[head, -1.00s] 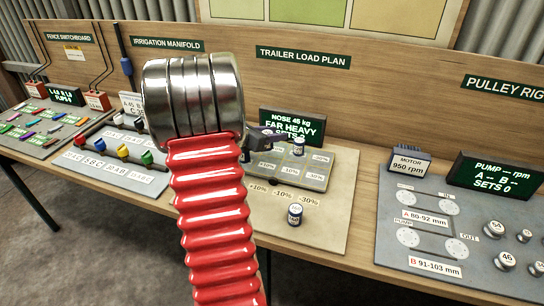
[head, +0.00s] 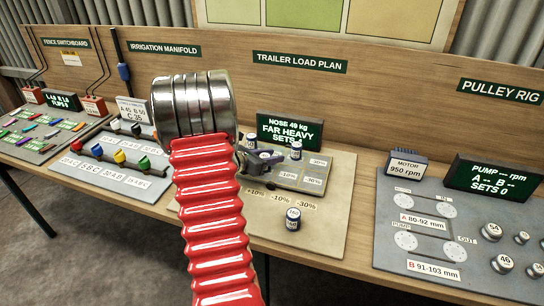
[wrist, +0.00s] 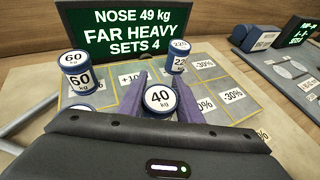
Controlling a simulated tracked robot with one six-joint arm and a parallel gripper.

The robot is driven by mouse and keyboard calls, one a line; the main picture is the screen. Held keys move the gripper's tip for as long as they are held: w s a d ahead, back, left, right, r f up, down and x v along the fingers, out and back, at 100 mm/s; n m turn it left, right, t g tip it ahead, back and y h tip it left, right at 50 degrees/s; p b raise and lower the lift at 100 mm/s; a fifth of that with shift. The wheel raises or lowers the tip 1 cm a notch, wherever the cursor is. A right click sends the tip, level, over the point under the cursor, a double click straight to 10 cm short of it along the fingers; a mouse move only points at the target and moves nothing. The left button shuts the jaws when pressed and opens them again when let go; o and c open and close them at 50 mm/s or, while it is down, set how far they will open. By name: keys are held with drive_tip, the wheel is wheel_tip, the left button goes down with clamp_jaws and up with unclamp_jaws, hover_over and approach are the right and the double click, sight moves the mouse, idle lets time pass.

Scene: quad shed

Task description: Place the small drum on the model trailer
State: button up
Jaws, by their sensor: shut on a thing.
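The model trailer is a flat grid board (head: 318,167) with percent labels, and it also shows in the wrist view (wrist: 218,88). My gripper (wrist: 160,92) has its purple fingers on both sides of a small white-and-blue drum marked 40 (wrist: 160,99). The drum is upright over the trailer grid; I cannot tell whether its base touches it. In the head view my gripper (head: 262,160) is partly hidden behind my red arm. A drum marked 60 (wrist: 79,76) stands at the left, and another drum (wrist: 178,60) stands at the back right.
A further drum (head: 292,219) stands on the pale panel in front of the trailer. A display (head: 290,131) behind reads NOSE 49 kg, FAR HEAVY, SETS 4. The pulley rig (head: 385,230) lies to the right.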

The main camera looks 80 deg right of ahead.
idle(0.3)
drive_tip(key=o, duration=1.1)
drive_tip(key=shift+f, duration=0.1)
drive_tip(key=shift+a, duration=0.1)
drive_tip(key=v, duration=1.2)
